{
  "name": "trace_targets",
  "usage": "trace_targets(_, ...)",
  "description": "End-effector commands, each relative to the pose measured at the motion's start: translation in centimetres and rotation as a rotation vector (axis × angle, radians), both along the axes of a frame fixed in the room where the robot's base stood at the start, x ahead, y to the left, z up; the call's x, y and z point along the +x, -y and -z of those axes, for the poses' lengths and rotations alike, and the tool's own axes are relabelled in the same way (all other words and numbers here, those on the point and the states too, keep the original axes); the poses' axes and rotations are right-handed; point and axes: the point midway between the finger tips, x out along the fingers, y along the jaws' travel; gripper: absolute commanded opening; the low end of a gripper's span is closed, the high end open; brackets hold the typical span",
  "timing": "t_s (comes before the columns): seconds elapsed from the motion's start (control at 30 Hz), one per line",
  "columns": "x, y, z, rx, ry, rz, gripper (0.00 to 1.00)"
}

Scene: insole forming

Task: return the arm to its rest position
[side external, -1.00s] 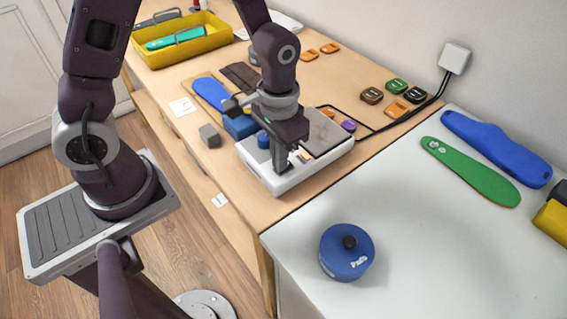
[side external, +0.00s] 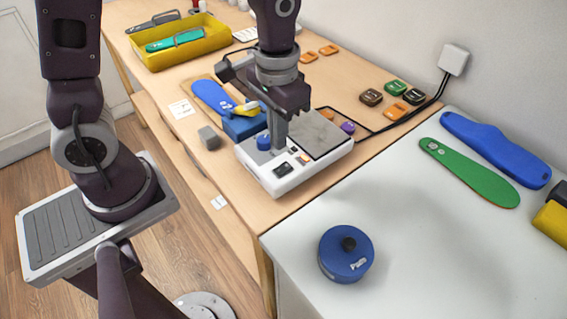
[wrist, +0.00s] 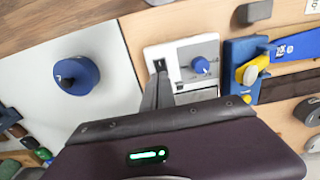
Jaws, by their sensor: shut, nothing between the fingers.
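My gripper (side external: 278,143) is shut and empty. It points down and hangs above the white press machine (side external: 268,181), between its blue knob (side external: 264,143) and its grey plate (side external: 319,136). The wrist view shows the shut fingers (wrist: 161,72) in front of the machine (wrist: 156,52), with the knob (wrist: 200,65) to their right. My arm is still bent out over the bench.
A blue block with a yellow handle (side external: 247,107) stands left of the machine, near a blue insole (side external: 212,95). A grey block (side external: 209,137) is close by. A blue round weight (side external: 346,253) and green insole (side external: 470,172) lie on the white table.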

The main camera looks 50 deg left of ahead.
Motion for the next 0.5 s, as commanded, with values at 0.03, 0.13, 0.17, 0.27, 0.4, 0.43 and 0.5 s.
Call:
trace_targets(0.03, -0.2, -0.1, -0.8, -0.002, 0.016, -0.001, 0.0)
trace_targets(0.13, -1.4, -0.9, -4.5, -0.012, 0.097, -0.002, 0.0)
trace_targets(0.17, -2.1, -1.2, -5.9, -0.016, 0.131, -0.004, 0.0)
trace_targets(0.27, -5.3, -2.3, -10.1, -0.02, 0.249, -0.004, 0.0)
trace_targets(0.4, -10.0, -3.3, -13.2, -0.013, 0.392, -0.002, 0.0)
trace_targets(0.43, -10.8, -3.5, -13.5, -0.01, 0.416, -0.002, 0.0)
trace_targets(0.5, -12.2, -3.7, -13.9, -0.005, 0.457, -0.002, 0.0)
